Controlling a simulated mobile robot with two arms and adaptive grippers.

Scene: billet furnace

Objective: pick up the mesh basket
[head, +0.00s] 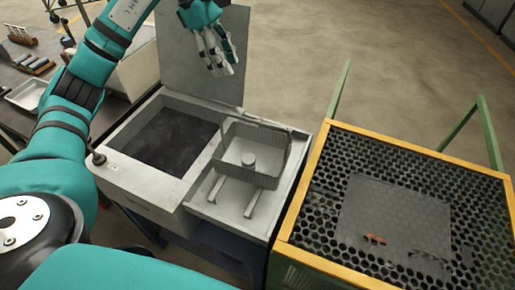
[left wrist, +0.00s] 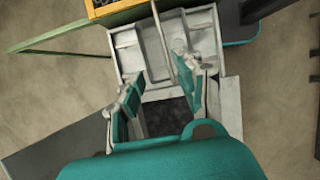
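The grey mesh basket (head: 266,181) stands upright on the light grey drain side of the quench unit, right of its dark tank, in the head view. A small pale round piece (head: 248,159) lies inside it. A thin bar, apparently its handle, rises along its far and right sides. My left gripper (head: 222,66) is above and beyond the basket, before the upright grey lid, apart from the basket. My right gripper is not in view.
The dark tank (head: 172,138) lies left of the basket, with the raised lid (head: 203,55) behind it. A yellow-framed perforated table (head: 465,171) with a grey plate (head: 393,215) stands at the right. A bench with a tray (head: 27,94) is at the left.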

